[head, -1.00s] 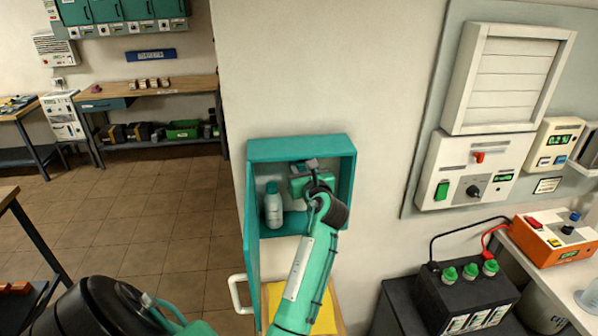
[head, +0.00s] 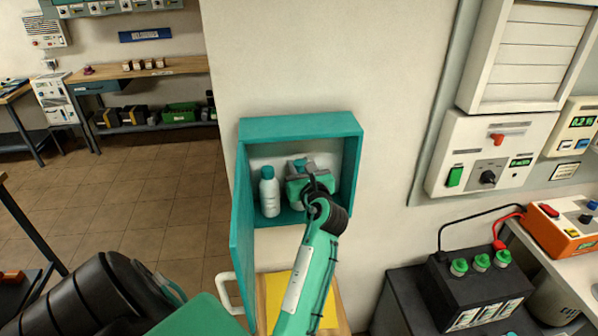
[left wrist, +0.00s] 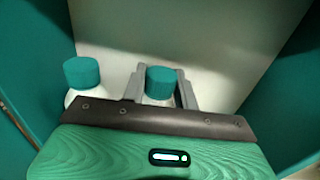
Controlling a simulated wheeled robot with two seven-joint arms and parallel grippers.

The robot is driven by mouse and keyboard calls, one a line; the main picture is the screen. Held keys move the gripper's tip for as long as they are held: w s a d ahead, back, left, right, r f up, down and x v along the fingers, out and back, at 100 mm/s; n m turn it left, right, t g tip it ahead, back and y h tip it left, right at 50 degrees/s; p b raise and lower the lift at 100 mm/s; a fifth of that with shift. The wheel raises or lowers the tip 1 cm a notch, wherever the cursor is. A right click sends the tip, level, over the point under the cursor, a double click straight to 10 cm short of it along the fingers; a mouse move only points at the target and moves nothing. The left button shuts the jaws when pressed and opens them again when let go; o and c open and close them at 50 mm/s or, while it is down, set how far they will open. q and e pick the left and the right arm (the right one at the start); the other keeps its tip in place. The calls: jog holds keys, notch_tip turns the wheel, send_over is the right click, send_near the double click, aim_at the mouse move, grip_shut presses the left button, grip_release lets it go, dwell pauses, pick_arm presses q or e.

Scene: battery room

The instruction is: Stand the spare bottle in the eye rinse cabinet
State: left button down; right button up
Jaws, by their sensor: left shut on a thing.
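The eye rinse cabinet (head: 300,130) is a teal box on the wall, with its door (head: 243,240) swung open to the left. A white bottle with a teal cap (head: 270,194) stands inside at the left; it also shows in the left wrist view (left wrist: 82,75). My left gripper (head: 304,170) is inside the cabinet, to the right of that bottle. It is shut on a second teal-capped bottle (left wrist: 160,84), which looks upright between the grey fingers. Its lower part is hidden, so I cannot tell whether it touches the cabinet floor. My right gripper is not in view.
Below the cabinet is a wooden surface with a yellow sheet (head: 301,303). A black battery (head: 478,285) with green caps and an orange charger (head: 562,232) stand at the right. A workbench (head: 145,72) stands far left, with open floor before it.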

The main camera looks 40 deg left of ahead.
pick_arm(q)
jog(key=shift+w+a+f, duration=0.1)
jog(key=shift+a+f, duration=0.15)
jog(key=shift+a, duration=0.1)
jog(key=shift+d+r, duration=0.15)
jog(key=c, duration=1.4)
grip_release()
jog(key=shift+d, duration=0.15)
jog(key=o, duration=0.3)
jog(key=shift+f, duration=0.2)
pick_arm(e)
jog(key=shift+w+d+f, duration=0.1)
